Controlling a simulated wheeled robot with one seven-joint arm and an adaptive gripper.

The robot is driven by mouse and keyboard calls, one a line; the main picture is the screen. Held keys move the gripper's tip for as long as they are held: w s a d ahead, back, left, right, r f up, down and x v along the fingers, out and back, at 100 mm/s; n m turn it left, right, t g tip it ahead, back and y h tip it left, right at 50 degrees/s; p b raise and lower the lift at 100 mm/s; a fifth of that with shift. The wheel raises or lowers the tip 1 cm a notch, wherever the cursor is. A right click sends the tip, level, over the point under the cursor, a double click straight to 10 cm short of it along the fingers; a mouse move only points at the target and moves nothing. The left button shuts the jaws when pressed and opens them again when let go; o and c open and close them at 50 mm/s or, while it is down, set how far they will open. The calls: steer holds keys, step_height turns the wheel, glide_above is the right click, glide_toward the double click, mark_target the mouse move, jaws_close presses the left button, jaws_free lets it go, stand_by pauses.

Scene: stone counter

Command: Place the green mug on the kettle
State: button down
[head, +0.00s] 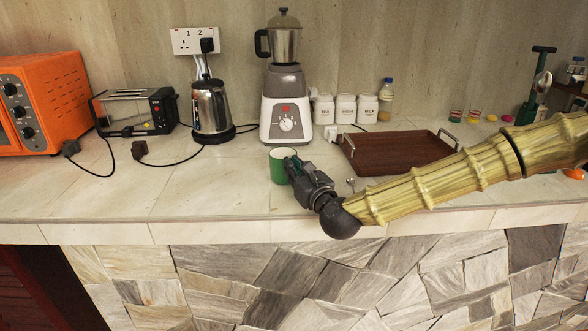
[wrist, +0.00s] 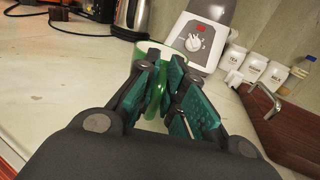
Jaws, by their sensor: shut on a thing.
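The green mug (head: 279,166) is upright at the counter's front middle, on or just above the stone. My gripper (head: 291,168) is at its right side and is shut on it. In the wrist view the mug (wrist: 151,68) shows its pale rim behind the fingers, and the gripper (wrist: 165,90) has its teal pads closed about its near side. The steel kettle (head: 211,108) stands on its black base at the back, left of the mug. In the wrist view a steel body at the top left (wrist: 132,14) appears to be the kettle, cut off by the frame.
A blender (head: 285,90) stands behind the mug. A toaster (head: 134,110) and orange oven (head: 45,100) are at the left. White canisters (head: 345,108) and a brown tray (head: 397,151) are to the right. Cords (head: 180,160) lie left of the kettle. The front left counter is clear.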

steer(key=shift+f, duration=0.2)
steer(key=c, duration=1.5)
jaws_free()
steer(key=shift+r, duration=0.1)
steer(key=shift+r, duration=0.1)
steer(key=v, duration=1.2)
